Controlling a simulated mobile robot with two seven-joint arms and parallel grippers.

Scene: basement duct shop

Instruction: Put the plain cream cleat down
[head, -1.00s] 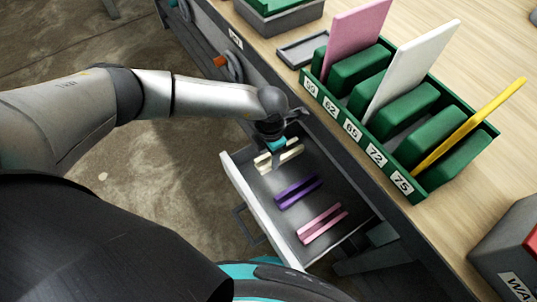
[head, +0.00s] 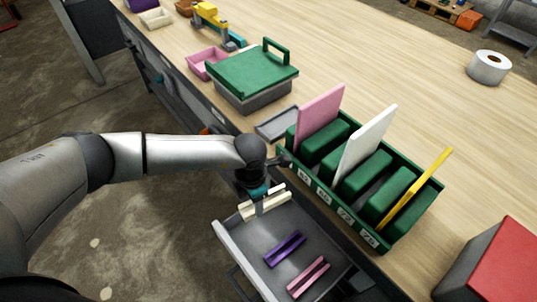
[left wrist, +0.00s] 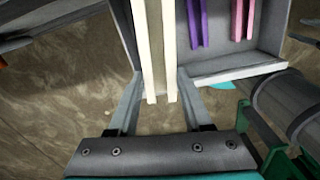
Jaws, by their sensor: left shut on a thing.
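The plain cream cleat (head: 268,204) is a pale double-railed strip. My left gripper (head: 258,200) is shut on it, with a finger on each outer side. In the left wrist view the cleat (left wrist: 158,45) runs lengthwise between the fingertips (left wrist: 160,80). The cleat appears raised over the end of the open drawer (head: 240,255), and its near end shows against the floor beyond the drawer's wall. A purple cleat (head: 285,249) and a pink cleat (head: 308,278) lie apart on the drawer bottom. My right gripper is not in view.
A green rack (head: 372,234) with numbered slots and upright pink, white and yellow plates stands on the bench by the drawer. A shallow grey tray (head: 276,123) and a green-lidded box (head: 252,75) are farther back. The drawer bottom beside the purple cleat is bare.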

